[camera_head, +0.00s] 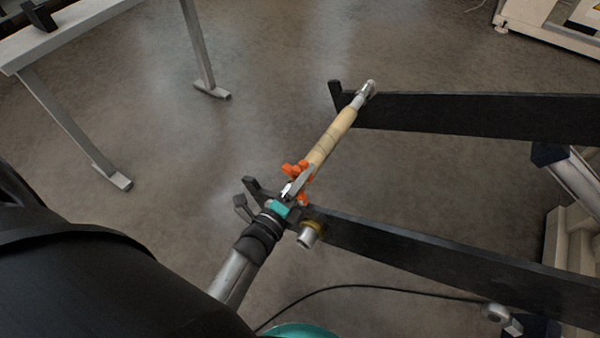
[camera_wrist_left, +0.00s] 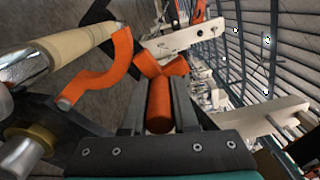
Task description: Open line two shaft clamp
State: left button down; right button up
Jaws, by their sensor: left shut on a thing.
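The orange shaft clamp (camera_head: 297,169) is at the near end of the shaft, by the near black arm (camera_head: 420,250). In the left wrist view, its orange handle (camera_wrist_left: 160,106) lies between the two grey fingers of my left gripper (camera_wrist_left: 160,112), which is shut on it. A second, curved orange piece (camera_wrist_left: 97,78) stands to the left of the handle. My left gripper also shows in the head view (camera_head: 289,190), partly covering the clamp. The shaft carries a tan core (camera_head: 332,136) and reaches the far black arm (camera_head: 470,115). My right gripper is not visible.
A metal shaft end with a brass-coloured collar (camera_head: 312,230) sticks out below the near arm. A cable (camera_head: 370,287) runs beneath it. A light-framed table (camera_head: 70,30) stands upper left, and a white machine (camera_head: 550,25) upper right. The floor between is clear.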

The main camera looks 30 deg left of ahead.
pick_arm(q)
jog(key=shift+d, duration=0.45)
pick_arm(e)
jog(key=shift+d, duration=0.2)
pick_arm(q)
jog(key=c, duration=0.7)
grip_release()
jog(key=shift+s, duration=0.5)
jog(key=s, duration=0.4)
jog(key=s+p, duration=0.1)
jog(key=s, duration=0.4)
jog(key=s+a+p, duration=0.1)
jog(key=s, duration=0.4)
jog(key=shift+s+a, duration=0.1)
jog(key=shift+s, duration=0.05)
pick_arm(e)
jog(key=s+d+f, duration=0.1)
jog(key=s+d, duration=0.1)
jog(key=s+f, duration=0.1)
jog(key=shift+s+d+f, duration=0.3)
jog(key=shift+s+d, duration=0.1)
